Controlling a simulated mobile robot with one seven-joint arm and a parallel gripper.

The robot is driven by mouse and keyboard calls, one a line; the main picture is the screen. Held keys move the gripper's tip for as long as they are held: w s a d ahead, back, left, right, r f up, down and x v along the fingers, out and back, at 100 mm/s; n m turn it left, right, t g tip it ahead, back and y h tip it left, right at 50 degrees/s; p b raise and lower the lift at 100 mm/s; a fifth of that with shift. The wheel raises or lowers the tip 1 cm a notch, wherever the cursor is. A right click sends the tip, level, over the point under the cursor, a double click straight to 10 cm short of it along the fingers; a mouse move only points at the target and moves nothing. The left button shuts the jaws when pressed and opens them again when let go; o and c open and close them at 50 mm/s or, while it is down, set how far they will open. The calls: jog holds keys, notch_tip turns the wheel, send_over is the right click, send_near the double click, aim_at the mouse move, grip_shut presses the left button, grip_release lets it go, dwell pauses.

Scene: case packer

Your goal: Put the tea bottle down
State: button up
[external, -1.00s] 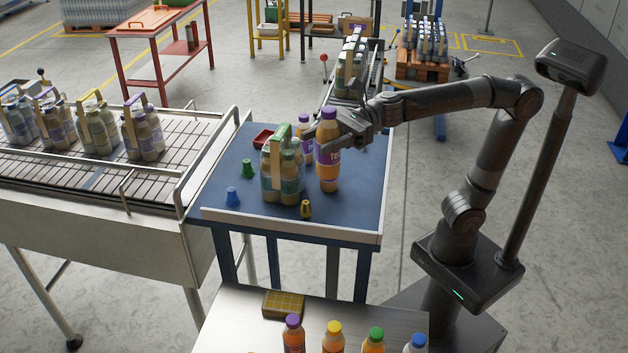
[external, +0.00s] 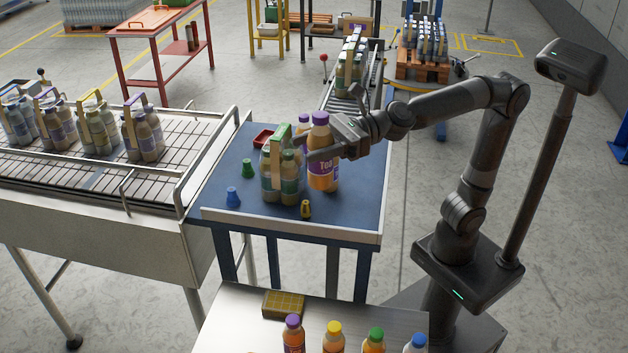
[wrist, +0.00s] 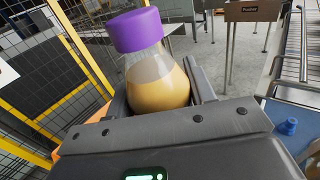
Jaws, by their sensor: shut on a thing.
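The tea bottle (external: 322,176) is orange with a purple cap and a "Tea" label. My gripper (external: 322,154) is shut around it from the right, above the blue table (external: 350,215). In the wrist view the bottle's pale upper part (wrist: 157,82) and purple cap sit between the jaws (wrist: 160,103). The bottle's base is at or close to the tabletop; I cannot tell whether it touches. Another purple-capped bottle (external: 304,120) stands just behind it to the left, mostly hidden.
A carrier pack of green-labelled bottles (external: 281,183) stands close on the left. The table's right side is clear. A conveyor (external: 110,170) adjoins at left.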

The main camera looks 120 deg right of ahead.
jog(key=w+f+m+g+h, duration=0.1)
jog(key=w+f+m+h, duration=0.15)
jog(key=f, duration=0.65)
jog(key=w+f+m+g+h, duration=0.1)
jog(key=w+f+h, duration=0.25)
jog(key=f, duration=0.55)
jog(key=s+a+f+m+g+h, duration=0.1)
jog(key=s+a+f+m+h, duration=0.1)
jog(key=f, duration=1)
jog(key=s+a+f+m+g+h, duration=0.2)
jog(key=a+f, duration=0.3)
jog(key=f, duration=0.7)
jog(key=shift+s+f+h, duration=0.15)
jog(key=shift+s+h, duration=0.35)
jog(key=shift+s, duration=0.05)
jog(key=shift+f, duration=0.15)
jog(key=o, duration=1.2)
jog(key=shift+c, duration=0.2)
